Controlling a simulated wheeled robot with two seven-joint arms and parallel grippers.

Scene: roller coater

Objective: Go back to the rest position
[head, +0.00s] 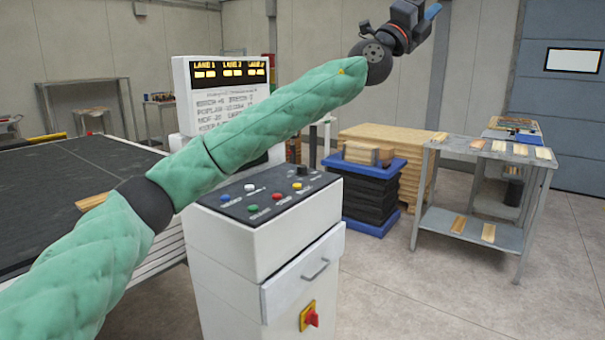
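My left arm, in a green padded sleeve, comes in from the lower left of the head view and reaches up to the right across the control console. My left gripper (425,14) is at the top edge, dark with a blue part on its right side. It is raised in the air, and no object shows in it. Its fingers are too small and partly cut off to tell whether they are open or shut. My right gripper is not in view.
The white control console (240,245) with coloured buttons stands under my arm. A dark conveyor (50,190) is at left, a display panel (205,90) behind the arm. A grey metal table (480,152) with wood pieces stands right. The floor at lower right is clear.

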